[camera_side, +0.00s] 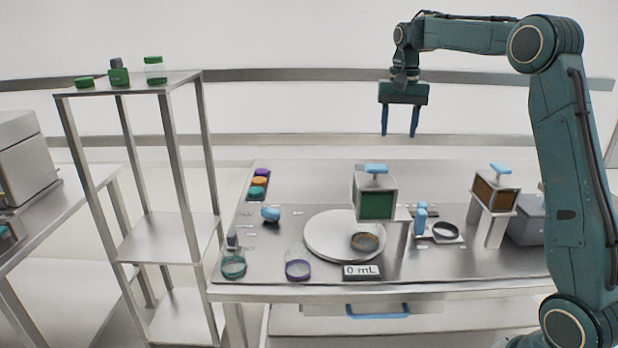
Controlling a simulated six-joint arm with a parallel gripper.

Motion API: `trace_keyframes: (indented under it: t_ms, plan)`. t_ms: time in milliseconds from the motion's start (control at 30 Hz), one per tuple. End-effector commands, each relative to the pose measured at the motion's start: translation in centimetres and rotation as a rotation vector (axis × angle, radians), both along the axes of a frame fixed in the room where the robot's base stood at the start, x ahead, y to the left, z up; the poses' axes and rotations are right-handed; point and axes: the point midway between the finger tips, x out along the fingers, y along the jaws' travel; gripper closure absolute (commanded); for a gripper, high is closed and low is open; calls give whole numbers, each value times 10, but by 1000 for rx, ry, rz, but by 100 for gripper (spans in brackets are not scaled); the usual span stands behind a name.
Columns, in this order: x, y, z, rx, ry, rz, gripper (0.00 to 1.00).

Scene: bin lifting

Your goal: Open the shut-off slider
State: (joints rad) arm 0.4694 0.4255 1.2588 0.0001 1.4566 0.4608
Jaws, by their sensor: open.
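My gripper (399,134) hangs high above the back of the steel table with its fingers pointing down. It is open and empty, apart from everything. Below it stands a box-shaped hopper (375,203) with a green front and a light-blue T-shaped handle (376,169) on top. A second hopper (495,192) with a brown front and its own light-blue handle (499,168) stands on a stand to the right. A blue upright piece (421,216) stands between them. I cannot tell which of these blue parts is the shut-off slider, nor its position.
A round plate (322,236) holds a shallow dish (364,242) under the green-fronted hopper. A display reading "0 mL" (362,272) is at the front edge. Jars (233,264) and (298,266) stand front left. A shelf rack (140,83) is further left. The table's back middle is clear.

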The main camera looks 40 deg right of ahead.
Motion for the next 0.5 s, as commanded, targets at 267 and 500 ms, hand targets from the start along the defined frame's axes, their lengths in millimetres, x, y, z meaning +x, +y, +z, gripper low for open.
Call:
trace_keyframes:
  t_ms: [267, 500]
  plan:
    - [0, 0, 0, 0, 0, -349, 49]
    - [0, 0, 0, 0, 0, -688, 49]
